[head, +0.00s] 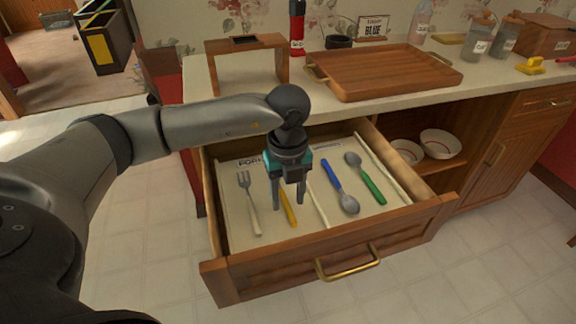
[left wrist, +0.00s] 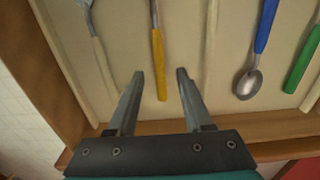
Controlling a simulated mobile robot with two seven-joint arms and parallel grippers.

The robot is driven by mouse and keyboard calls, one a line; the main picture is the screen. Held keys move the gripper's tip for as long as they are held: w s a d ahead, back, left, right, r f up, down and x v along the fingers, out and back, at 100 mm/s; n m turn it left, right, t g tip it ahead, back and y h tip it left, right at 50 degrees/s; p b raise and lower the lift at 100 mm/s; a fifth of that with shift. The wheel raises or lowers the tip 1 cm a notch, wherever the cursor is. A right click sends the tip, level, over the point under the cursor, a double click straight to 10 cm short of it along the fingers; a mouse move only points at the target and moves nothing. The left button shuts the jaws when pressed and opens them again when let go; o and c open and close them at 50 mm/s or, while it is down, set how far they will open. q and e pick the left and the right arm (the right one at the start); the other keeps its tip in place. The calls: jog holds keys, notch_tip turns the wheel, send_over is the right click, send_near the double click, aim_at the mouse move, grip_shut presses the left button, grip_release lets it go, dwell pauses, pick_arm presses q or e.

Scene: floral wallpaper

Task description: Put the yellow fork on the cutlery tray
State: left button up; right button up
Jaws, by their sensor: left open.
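The yellow-handled fork (head: 290,214) lies in the open drawer (head: 330,245); its upper end is hidden behind my gripper in the head view. In the left wrist view its yellow handle (left wrist: 159,68) points toward me, and its head is out of frame. My left gripper (head: 288,206) points down over it, open and empty. In the left wrist view the fingertips (left wrist: 160,76) are on either side of the handle, seemingly above it. A wooden tray with handles (head: 390,80), likely the cutlery tray, stands empty on the counter. My right gripper is not in view.
A white-handled fork (head: 250,205) lies left of the yellow one. A blue spoon (head: 338,185) and a green spoon (head: 366,180) lie right, past a thin divider. A wooden stand (head: 216,75) is on the counter left of the tray; bottles and jars stand behind.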

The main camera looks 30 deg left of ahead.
pick_arm(q)
notch_tip(320, 180, up, 11)
jog(key=p, duration=0.3)
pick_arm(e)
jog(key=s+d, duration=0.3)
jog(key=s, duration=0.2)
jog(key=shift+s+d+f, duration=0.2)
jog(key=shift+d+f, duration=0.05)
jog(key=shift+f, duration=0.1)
pick_arm(q)
jog(key=shift+c, duration=0.3)
dwell(0.3)
